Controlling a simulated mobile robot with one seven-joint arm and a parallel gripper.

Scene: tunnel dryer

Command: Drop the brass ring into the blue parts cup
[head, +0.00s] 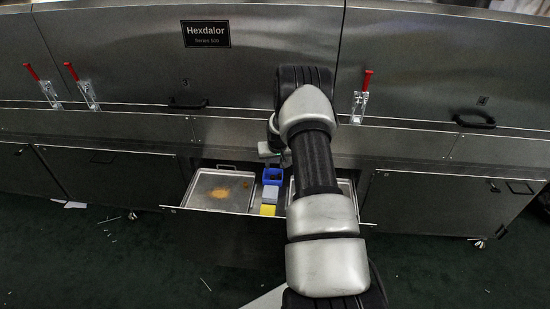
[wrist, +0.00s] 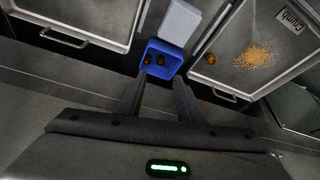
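The blue parts cup (wrist: 177,47) lies just beyond my fingertips in the wrist view, with two small brownish-brass items (wrist: 160,60) inside. I cannot tell whether one is the brass ring. Another small brass-coloured piece (wrist: 209,59) lies on the crumb tray beside the cup; its exact shape is unclear. My gripper (wrist: 160,82) is open, its two fingers apart with nothing seen between them. In the head view the blue cup (head: 273,174) sits in the open drawer, with my gripper (head: 268,153) above and behind it, partly hidden by my arm.
The crumb tray (head: 204,203) holds orange crumbs. A second tray (wrist: 112,10) lies across from it, mostly behind my arm in the head view. The steel dryer front (head: 120,45) stands behind.

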